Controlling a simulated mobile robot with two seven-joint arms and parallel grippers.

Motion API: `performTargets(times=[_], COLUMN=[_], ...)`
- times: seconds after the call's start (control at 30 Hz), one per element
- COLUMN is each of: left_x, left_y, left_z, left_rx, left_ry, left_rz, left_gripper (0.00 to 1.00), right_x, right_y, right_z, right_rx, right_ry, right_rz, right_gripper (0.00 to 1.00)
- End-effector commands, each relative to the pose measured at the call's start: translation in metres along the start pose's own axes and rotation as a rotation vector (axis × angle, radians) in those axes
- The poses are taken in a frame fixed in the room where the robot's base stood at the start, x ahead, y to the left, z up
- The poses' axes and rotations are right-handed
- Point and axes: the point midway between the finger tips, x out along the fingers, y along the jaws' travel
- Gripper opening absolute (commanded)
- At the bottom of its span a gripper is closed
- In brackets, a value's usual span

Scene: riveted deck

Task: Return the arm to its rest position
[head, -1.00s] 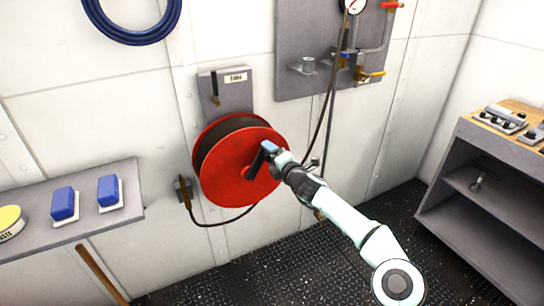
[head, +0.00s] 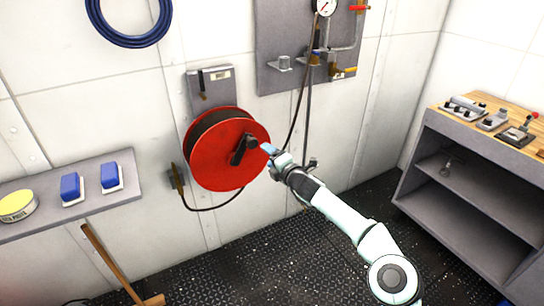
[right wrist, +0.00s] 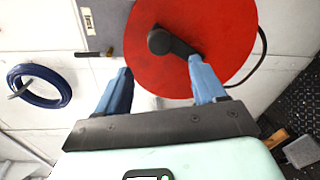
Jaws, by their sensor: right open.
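My right gripper (head: 268,150) is in front of the red hose reel (head: 215,170), just right of the reel's dark crank handle (head: 243,150). In the right wrist view its two blue fingers (right wrist: 160,85) are spread apart with nothing held between them. The crank handle (right wrist: 170,42) shows beyond the fingers there, its end near the right finger; I cannot tell the exact gap. My right arm reaches up from the lower right of the head view. My left gripper is not in view.
A shelf (head: 100,205) at left bears blue brushes and a yellow tin. A valve panel (head: 285,75) with a gauge hangs on the wall above. A grey workbench (head: 470,145) stands at right. A broom (head: 120,262) leans at lower left. The dark deck between is clear.

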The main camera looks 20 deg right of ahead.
Motion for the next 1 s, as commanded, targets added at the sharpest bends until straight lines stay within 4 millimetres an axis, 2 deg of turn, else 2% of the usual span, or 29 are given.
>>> performTargets(times=[0.67,0.73,0.87,0.97,1.0], left_x=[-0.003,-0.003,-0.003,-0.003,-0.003], left_y=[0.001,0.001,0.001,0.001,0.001], left_z=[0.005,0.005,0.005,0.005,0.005], left_rx=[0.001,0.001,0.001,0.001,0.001], left_ry=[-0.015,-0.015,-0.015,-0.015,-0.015], left_rz=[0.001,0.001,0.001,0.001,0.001], left_gripper=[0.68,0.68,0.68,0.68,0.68], right_x=[0.000,0.001,0.003,-0.001,-0.006], right_y=[0.000,-0.004,-0.037,-0.086,-0.110], right_z=[-0.001,-0.006,-0.038,-0.082,-0.101], right_rx=[-0.002,-0.025,-0.205,-0.482,-0.614], right_ry=[0.005,0.012,0.072,0.175,0.228], right_rz=[-0.001,-0.011,-0.079,-0.162,-0.195], right_gripper=[0.70,0.70,0.70,0.70,0.70])
